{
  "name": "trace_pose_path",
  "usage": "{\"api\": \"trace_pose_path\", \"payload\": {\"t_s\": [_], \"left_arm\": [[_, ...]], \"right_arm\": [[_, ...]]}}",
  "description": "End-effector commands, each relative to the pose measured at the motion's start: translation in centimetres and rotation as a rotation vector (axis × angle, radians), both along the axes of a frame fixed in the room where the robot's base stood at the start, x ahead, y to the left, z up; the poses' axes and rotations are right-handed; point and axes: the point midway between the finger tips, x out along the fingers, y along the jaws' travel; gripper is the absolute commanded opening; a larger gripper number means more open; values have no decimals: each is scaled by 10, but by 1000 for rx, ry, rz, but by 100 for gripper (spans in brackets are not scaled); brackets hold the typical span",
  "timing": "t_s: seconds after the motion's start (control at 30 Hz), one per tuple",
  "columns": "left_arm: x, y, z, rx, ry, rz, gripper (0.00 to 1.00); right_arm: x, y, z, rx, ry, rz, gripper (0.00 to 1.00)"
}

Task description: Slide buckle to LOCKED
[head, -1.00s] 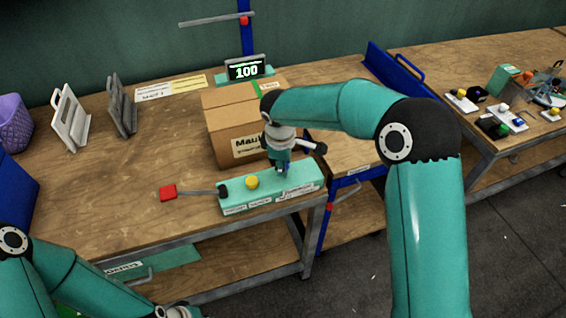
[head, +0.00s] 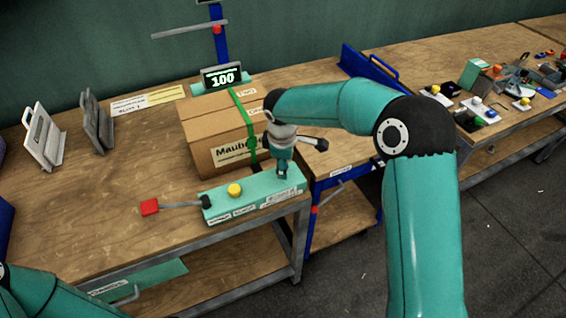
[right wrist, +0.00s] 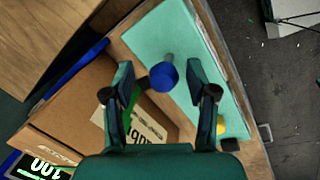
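The teal panel (head: 256,195) lies at the table's front edge, with a yellow button (head: 235,190) and labels too small to read. A blue knob (right wrist: 165,76) on a short grey stem stands on this panel in the right wrist view; I take it for the buckle. My right gripper (head: 284,172) is over the panel's right part. In the right wrist view its fingers (right wrist: 160,72) are apart, one on each side of the knob, with gaps visible. The knob is mostly hidden in the head view. My left gripper is out of view.
A cardboard box (head: 211,148) with a green strap (head: 245,125) stands right behind the panel. A lever with a red end (head: 150,207) sticks out left of the panel. A display (head: 222,79) reads 100. The table left of the box is largely clear.

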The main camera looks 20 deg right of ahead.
Motion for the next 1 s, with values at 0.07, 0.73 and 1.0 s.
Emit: {"api": "trace_pose_path", "payload": {"t_s": [0.07,0.73,1.0], "left_arm": [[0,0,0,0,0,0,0],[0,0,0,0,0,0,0],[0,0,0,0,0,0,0]], "right_arm": [[0,1,0,1,1,0,57],[-13,10,85,1,-4,1,57],[-18,14,114,1,0,1,57]]}}
